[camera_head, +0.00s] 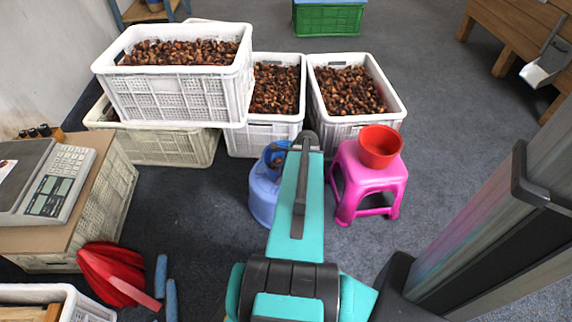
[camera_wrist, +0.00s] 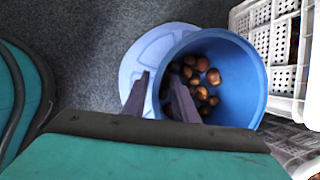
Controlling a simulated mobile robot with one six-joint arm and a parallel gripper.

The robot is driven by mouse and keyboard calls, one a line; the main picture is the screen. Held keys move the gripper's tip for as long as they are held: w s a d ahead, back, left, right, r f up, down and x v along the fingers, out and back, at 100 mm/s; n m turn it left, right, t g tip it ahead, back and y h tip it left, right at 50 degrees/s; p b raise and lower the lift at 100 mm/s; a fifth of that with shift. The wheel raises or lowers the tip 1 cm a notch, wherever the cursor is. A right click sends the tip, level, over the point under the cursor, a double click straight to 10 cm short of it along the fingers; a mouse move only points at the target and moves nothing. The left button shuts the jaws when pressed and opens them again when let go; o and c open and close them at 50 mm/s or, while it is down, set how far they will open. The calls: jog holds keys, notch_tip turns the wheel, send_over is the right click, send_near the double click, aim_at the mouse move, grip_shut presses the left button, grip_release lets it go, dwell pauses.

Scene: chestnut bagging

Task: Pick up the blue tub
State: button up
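The blue tub (camera_wrist: 240,75) holds several loose chestnuts (camera_wrist: 203,80) in the wrist view. It sits on a light blue stool (camera_wrist: 137,60). In the head view the tub (camera_head: 269,158) and stool (camera_head: 262,197) are partly hidden behind my arm. My gripper (camera_wrist: 158,77) is at the tub's near left rim. Its two dark fingers are apart, the left one outside the tub and the right one over its inside. I cannot tell whether either finger touches the wall.
White crates full of chestnuts (camera_head: 180,97) (camera_head: 318,115) stand just behind the stool. A pink stool (camera_head: 369,180) with a red bowl (camera_head: 380,146) is to the right. A scale (camera_head: 60,180) on a box, a red scoop (camera_head: 110,272) and blue rods (camera_head: 171,300) are at left.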

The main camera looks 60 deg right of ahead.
jog(key=shift+c, duration=0.2)
grip_shut()
jog(key=shift+a, duration=0.1)
dwell(1.4)
